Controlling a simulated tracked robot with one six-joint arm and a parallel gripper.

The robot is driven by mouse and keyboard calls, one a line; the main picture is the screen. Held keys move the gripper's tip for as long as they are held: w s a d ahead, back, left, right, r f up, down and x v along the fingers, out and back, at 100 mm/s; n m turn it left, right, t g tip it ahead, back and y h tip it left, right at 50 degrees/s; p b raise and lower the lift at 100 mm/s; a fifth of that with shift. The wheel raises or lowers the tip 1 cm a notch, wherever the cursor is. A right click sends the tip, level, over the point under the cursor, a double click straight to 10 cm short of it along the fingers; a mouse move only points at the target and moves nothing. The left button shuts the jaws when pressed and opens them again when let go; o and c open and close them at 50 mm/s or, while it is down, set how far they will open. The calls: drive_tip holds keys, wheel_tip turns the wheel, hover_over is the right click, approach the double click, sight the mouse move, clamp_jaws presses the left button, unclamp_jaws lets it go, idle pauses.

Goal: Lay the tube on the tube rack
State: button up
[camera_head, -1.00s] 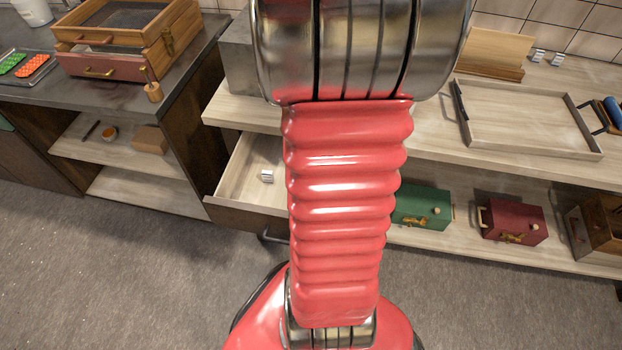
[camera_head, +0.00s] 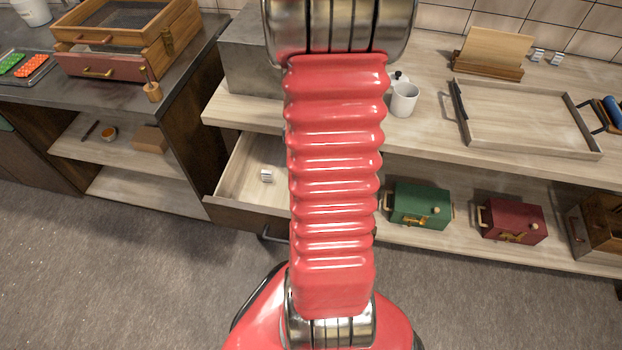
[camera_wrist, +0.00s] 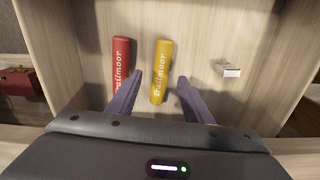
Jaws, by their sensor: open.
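In the wrist view, a yellow tube (camera_wrist: 161,72) with lettering lies in an open wooden drawer (camera_wrist: 205,35), pointing away from me. A red tube (camera_wrist: 121,75) with similar lettering lies to its left. My gripper (camera_wrist: 160,78) is open, with its two purple fingers on either side of the yellow tube; I cannot tell how far above it they are. In the head view my arm hides the tubes, and part of the drawer (camera_head: 245,175) shows left of it. I cannot pick out the tube rack with certainty.
A small white block (camera_wrist: 228,70) lies right of the tubes. Green (camera_head: 420,205) and red (camera_head: 512,221) boxes stand on the shelf below.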

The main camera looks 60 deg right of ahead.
drive_tip(key=shift+w+f, duration=0.1)
drive_tip(key=shift+f, duration=2.5)
clamp_jaws()
